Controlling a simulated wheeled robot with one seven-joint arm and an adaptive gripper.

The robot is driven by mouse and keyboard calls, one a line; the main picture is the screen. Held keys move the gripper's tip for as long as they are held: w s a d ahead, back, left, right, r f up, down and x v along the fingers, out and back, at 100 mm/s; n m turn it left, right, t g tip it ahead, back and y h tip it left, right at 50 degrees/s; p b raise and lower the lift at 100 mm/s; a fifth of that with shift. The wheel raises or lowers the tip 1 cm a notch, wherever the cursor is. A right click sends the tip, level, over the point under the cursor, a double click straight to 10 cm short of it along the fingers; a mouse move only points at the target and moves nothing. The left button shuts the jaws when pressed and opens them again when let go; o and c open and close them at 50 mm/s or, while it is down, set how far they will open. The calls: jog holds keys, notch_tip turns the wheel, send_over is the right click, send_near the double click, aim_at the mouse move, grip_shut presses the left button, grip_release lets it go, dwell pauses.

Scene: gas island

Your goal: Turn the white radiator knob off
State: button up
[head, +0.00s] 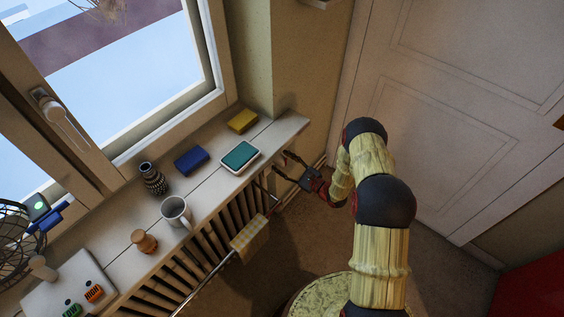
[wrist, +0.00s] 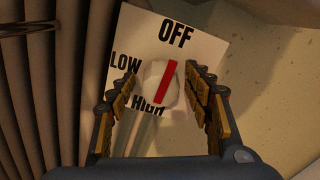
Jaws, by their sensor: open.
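The white radiator knob (wrist: 152,75) shows in the wrist view in front of a white dial plate (wrist: 200,42). The plate reads OFF at the top, LOW at the left and HIGH at the bottom. A red bar (wrist: 166,82) on the knob runs from upper right to lower left, its lower end near HIGH. My gripper (wrist: 162,82) is open, with one finger on each side of the knob; I cannot tell whether they touch it. In the head view my gripper (head: 290,166) is beside the radiator's right end. The knob cannot be made out there.
The slatted radiator (head: 205,245) stands under a windowsill (head: 285,131) holding a mug (head: 175,212), a vase (head: 153,178) and several boxes. A checked cloth (head: 249,238) hangs on the front rail. A door (head: 455,120) is at the right; a round table (head: 318,298) is below.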

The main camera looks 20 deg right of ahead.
jog(key=v, duration=1.1)
jog(key=shift+s+d, duration=0.1)
jog(key=shift+s, duration=0.05)
